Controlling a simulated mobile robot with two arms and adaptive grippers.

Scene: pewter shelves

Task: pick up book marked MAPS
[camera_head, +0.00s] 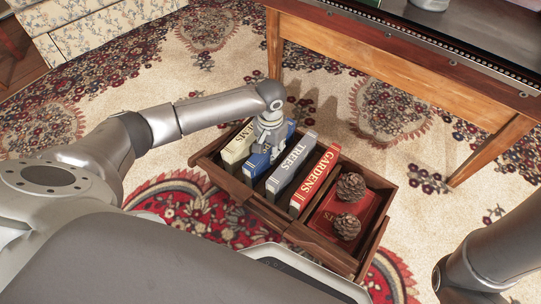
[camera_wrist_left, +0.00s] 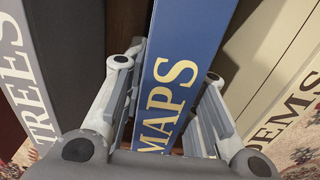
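The blue book marked MAPS (camera_wrist_left: 172,75) stands spine up in a wooden crate (camera_head: 236,188). In the head view, part of it (camera_head: 256,165) shows behind and beside my left gripper (camera_head: 267,143). In the left wrist view, my left gripper (camera_wrist_left: 170,105) has one finger on each side of the book. The book still sits among the others. My right gripper is not in view; only part of my right arm shows at the right edge.
The TREES book (camera_head: 291,165) and a cream book (camera_head: 240,146) flank MAPS. The GARDENS book (camera_head: 316,180) stands further right. Two pine cones (camera_head: 350,186) rest on a flat red book (camera_head: 364,207). A wooden table (camera_head: 390,70) stands behind the crate on the patterned rug.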

